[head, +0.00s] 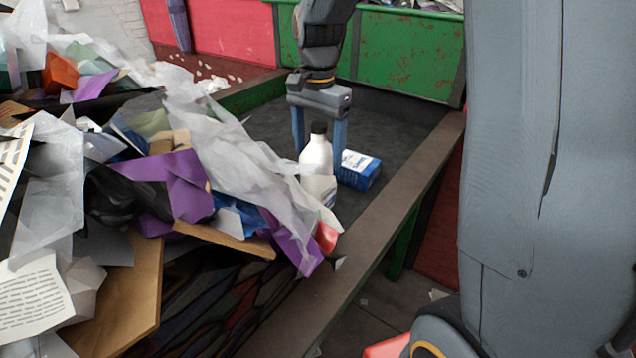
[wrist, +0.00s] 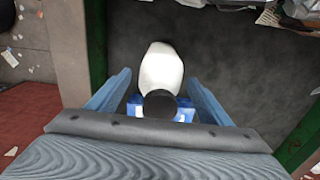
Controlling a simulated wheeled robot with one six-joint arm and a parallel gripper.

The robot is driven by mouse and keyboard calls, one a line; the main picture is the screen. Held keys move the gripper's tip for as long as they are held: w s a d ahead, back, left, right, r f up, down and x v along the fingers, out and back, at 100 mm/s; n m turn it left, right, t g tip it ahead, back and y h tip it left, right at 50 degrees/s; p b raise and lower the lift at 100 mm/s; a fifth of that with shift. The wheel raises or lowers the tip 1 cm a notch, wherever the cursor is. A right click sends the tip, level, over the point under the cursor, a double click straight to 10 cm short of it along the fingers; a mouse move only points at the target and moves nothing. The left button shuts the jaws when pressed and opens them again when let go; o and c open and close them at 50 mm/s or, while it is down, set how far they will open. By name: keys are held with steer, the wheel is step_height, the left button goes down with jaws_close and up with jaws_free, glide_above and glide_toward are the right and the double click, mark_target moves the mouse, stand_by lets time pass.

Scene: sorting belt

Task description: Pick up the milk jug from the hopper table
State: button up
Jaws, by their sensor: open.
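The milk jug (head: 317,158) is a white bottle with a black cap, standing upright on the dark hopper table (head: 398,128). In the wrist view the jug (wrist: 161,72) shows from above, its black cap nearest the gripper. My gripper (head: 321,150) is open and points down, with one blue finger on each side of the jug in the head view. In the wrist view my gripper (wrist: 161,90) also has its fingers spread on either side of the jug, with gaps visible.
A blue and white carton (head: 357,170) lies right beside the jug. A large heap of paper, film and cardboard (head: 177,190) crowds the left. The table's raised brown edge (head: 400,205) runs along the right. The dark surface behind the carton is bare.

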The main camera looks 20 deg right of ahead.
steer(key=shift+f+p, duration=0.45)
steer(key=shift+f, duration=1.45)
steer(key=c, duration=1.4)
